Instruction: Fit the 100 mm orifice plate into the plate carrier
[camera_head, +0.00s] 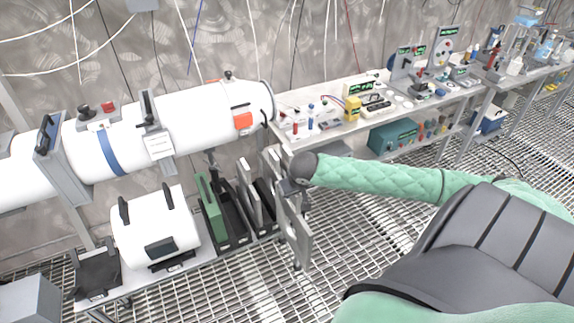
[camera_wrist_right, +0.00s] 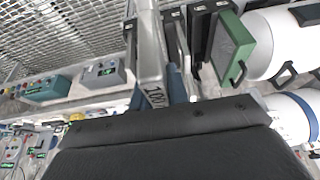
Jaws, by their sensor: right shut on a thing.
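My right gripper (camera_head: 290,189) reaches in from the right and is shut on a flat grey plate (camera_head: 300,240), which hangs upright beside the right end of the low rack. In the right wrist view this plate (camera_wrist_right: 150,45) shows nearly edge-on, and its label begins with "100". The fingers are largely hidden behind the dark wrist housing. A white tube (camera_head: 195,112) runs across the left, with a grey framed unit (camera_head: 62,165) around it and a smaller grey bracket (camera_head: 150,110) further right. I cannot tell which of these is the plate carrier. My left gripper is not in view.
The low rack holds a green plate (camera_head: 207,205) and grey plates (camera_head: 249,190) in black slots. A white drum (camera_head: 155,225) stands left of them. A bench (camera_head: 290,128) with instruments runs along the wall. The grating floor (camera_head: 250,285) in front is clear.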

